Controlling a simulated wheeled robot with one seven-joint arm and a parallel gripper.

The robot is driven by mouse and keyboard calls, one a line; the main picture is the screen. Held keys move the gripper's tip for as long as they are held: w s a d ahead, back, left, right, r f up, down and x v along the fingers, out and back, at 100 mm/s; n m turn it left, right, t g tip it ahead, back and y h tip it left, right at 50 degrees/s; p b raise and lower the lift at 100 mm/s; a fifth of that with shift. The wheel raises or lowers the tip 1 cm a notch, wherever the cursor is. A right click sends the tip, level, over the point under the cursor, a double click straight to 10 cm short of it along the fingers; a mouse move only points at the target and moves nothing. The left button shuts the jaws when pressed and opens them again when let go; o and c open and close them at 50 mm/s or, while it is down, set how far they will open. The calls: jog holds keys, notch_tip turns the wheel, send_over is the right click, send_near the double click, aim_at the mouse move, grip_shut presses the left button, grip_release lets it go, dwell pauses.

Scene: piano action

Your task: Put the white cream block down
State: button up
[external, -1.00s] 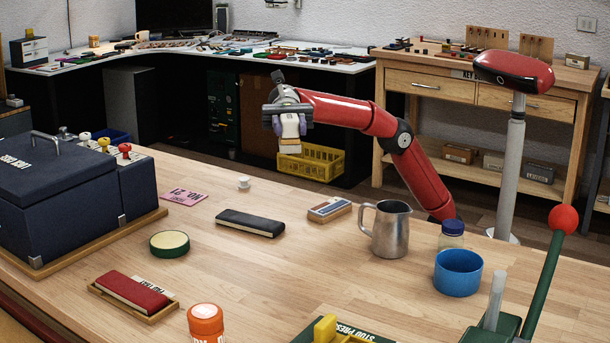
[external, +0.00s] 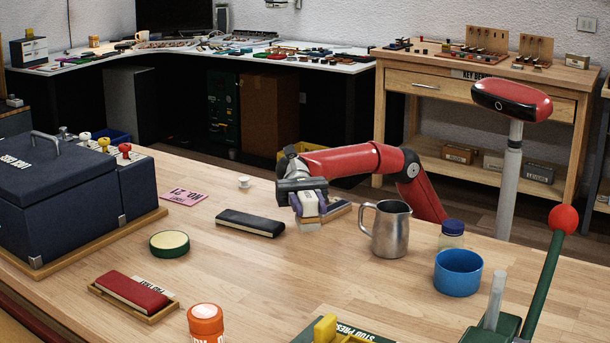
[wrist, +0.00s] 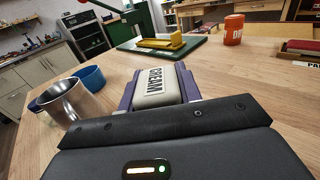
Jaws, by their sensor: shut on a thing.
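My gripper (external: 309,207) is shut on the white cream block, with a purple finger on each side of it. In the wrist view the block (wrist: 157,85) sits between the purple fingers, and its top label reads CREAM. My gripper partly covers that labelled block. I cannot tell whether the cream block touches the table.
A steel jug (external: 391,230) and a blue bowl (external: 458,272) stand to the right. A dark block (external: 250,223) lies just left of my gripper. A round green-rimmed tin (external: 169,243) and a red block on a tray (external: 134,291) lie further left.

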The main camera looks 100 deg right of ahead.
aim_at(310, 228)
jog(key=shift+f+b, duration=0.7)
jog(key=shift+f, duration=1.55)
jog(key=shift+f, duration=0.15)
jog(key=o, duration=1.1)
jog(key=shift+d, duration=0.2)
jog(key=d, duration=1.1)
jog(key=shift+d+p, duration=0.35)
jog(key=shift+p, duration=0.05)
